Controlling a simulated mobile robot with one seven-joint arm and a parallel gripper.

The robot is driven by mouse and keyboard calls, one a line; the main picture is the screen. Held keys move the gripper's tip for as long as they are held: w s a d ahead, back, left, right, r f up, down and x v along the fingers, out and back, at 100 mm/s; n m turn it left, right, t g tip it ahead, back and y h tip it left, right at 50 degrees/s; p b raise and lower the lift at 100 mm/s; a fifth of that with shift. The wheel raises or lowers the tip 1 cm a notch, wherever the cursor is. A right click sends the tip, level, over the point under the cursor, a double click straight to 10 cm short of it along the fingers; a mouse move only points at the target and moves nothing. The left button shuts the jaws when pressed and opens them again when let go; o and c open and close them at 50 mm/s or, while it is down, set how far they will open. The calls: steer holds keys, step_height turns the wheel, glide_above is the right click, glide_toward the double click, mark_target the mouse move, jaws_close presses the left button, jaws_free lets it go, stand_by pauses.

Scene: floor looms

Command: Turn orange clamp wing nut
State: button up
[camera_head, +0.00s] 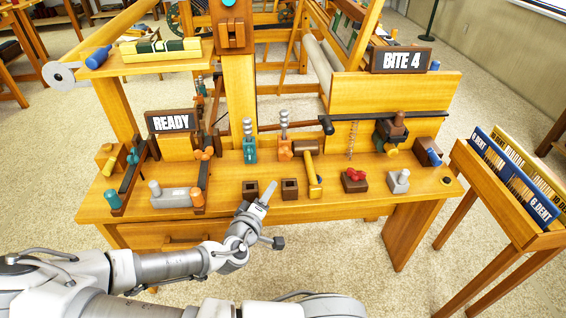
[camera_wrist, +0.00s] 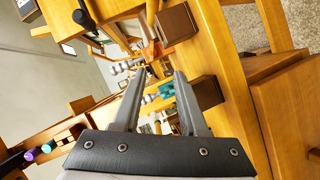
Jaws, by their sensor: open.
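An orange wing nut (camera_head: 204,153) sits on top of a dark clamp bar on the bench, right of the READY sign in the head view. An orange part (camera_head: 198,196) shows at the bar's lower end. My gripper (camera_head: 268,190) is left of the picture's centre, by the bench's front edge, lower right of the orange wing nut and apart from it. In the wrist view my gripper (camera_wrist: 160,74) has its two fingers spread with nothing held between them. I cannot clearly make out the orange wing nut in the wrist view.
Dark square blocks (camera_head: 250,190) stand close by my gripper. A grey cylinder piece (camera_head: 172,198) lies between the clamp bars. A yellow-handled mallet (camera_head: 313,172) and a red-topped block (camera_head: 354,180) are further right. The READY sign (camera_head: 171,122) stands behind.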

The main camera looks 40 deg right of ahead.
steer(key=t+b, duration=0.1)
steer(key=b, duration=0.3)
glide_toward(284, 154)
steer(key=shift+n+h, duration=0.3)
steer(key=shift+n, duration=0.1)
steer(key=x, duration=0.8)
steer(key=shift+w+d+f, duration=0.25)
steer(key=shift+w+f, duration=0.05)
steer(key=shift+f, duration=0.05)
jaws_close()
